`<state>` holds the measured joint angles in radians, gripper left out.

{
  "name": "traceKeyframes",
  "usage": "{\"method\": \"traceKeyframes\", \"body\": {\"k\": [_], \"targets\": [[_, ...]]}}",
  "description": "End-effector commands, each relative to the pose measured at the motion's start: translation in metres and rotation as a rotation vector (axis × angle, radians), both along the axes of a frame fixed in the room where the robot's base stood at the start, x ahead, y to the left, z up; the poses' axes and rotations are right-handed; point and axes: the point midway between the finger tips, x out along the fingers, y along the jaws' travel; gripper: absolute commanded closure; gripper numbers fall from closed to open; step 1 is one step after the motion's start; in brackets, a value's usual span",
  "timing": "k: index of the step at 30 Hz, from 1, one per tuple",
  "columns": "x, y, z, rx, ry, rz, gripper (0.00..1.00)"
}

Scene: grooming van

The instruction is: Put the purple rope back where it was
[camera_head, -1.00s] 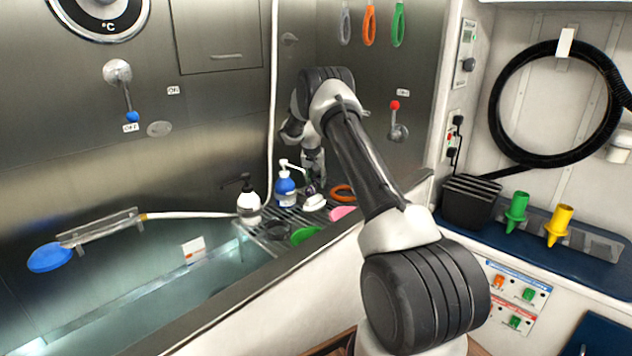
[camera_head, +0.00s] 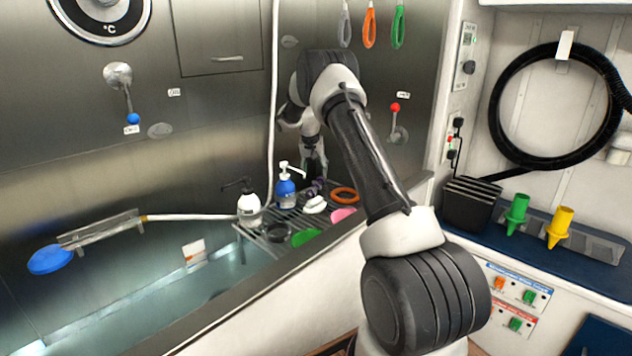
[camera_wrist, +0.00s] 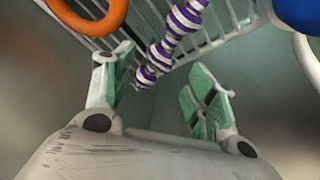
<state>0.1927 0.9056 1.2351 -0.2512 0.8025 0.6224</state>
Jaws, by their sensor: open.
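The purple rope (camera_wrist: 172,38), banded purple and white with thick knots, lies on the wire rack (camera_head: 283,222) by the tub. In the wrist view it runs from the top centre down between my fingers, and its lower end sits just past them. In the head view it is a small purple shape (camera_head: 317,187) beside the blue bottle. My gripper (camera_wrist: 155,72) is open, with its green-padded fingers apart on either side of the rope's end and not closed on it. In the head view my gripper (camera_head: 314,164) is just above the rope, partly hidden by my arm.
The rack also holds a blue pump bottle (camera_head: 285,190), a white pump bottle (camera_head: 249,206), a white item (camera_head: 314,205), an orange ring (camera_head: 344,195), a pink disc (camera_head: 342,214) and a green disc (camera_head: 305,237). Grey, orange (camera_head: 369,27) and green loops hang behind.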

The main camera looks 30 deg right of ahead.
Motion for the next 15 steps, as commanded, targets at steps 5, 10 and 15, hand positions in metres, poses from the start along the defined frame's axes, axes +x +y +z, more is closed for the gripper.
{"method": "traceKeyframes", "body": {"k": [5,10,15], "targets": [[-0.006,0.009,0.035,0.001,-0.002,0.001,0.44],[-0.010,0.013,0.054,0.001,0.000,0.001,0.44],[-0.026,0.025,0.090,0.003,-0.008,0.030,0.44]]}}
